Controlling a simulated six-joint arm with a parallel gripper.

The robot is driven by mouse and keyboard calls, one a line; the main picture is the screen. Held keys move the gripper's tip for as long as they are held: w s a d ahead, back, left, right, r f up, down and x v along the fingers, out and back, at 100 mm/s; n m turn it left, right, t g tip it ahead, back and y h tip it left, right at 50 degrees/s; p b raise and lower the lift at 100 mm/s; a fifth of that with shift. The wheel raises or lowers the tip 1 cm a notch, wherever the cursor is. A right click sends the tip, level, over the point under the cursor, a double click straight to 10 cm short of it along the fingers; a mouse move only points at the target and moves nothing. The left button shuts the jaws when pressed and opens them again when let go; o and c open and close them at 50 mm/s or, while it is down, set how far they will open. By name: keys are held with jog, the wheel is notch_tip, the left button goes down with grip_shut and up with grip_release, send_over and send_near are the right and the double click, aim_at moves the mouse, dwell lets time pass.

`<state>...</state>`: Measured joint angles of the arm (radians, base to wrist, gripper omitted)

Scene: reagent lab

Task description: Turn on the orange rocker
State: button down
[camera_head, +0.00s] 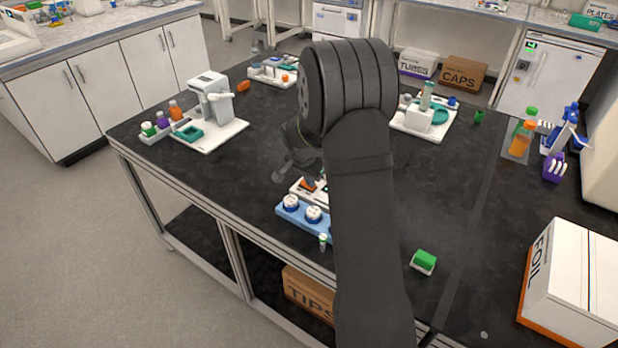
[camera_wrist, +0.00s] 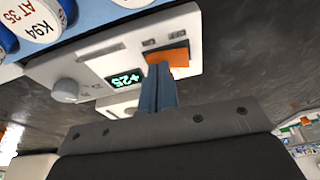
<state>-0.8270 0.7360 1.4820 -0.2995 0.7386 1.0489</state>
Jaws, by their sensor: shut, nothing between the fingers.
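The orange rocker (camera_wrist: 181,57) is set in the white panel of a small device (camera_wrist: 112,62). The panel also has a green display reading +25 (camera_wrist: 126,79) and a grey knob (camera_wrist: 65,91). My gripper (camera_wrist: 158,70) is shut and empty, its blue-grey fingertips right by the rocker's edge on the display side. I cannot tell whether they touch it. In the head view the orange rocker (camera_head: 308,184) shows small beside my arm, which hides much of the device.
A blue rack (camera_head: 283,210) with white-capped bottles stands just in front of the device. A small capped vial (camera_head: 323,242) and a green-topped block (camera_head: 424,261) are nearby. A FOIL box (camera_head: 574,283) stands at the right.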

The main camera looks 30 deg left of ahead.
aim_at(303, 183)
jog(key=shift+a, duration=0.85)
jog(key=r, duration=0.4)
jog(key=shift+a+r, duration=0.35)
jog(key=shift+a, duration=0.05)
jog(key=v, duration=0.9)
jog(key=shift+s+a+r, duration=0.15)
jog(key=shift+s+a, duration=0.1)
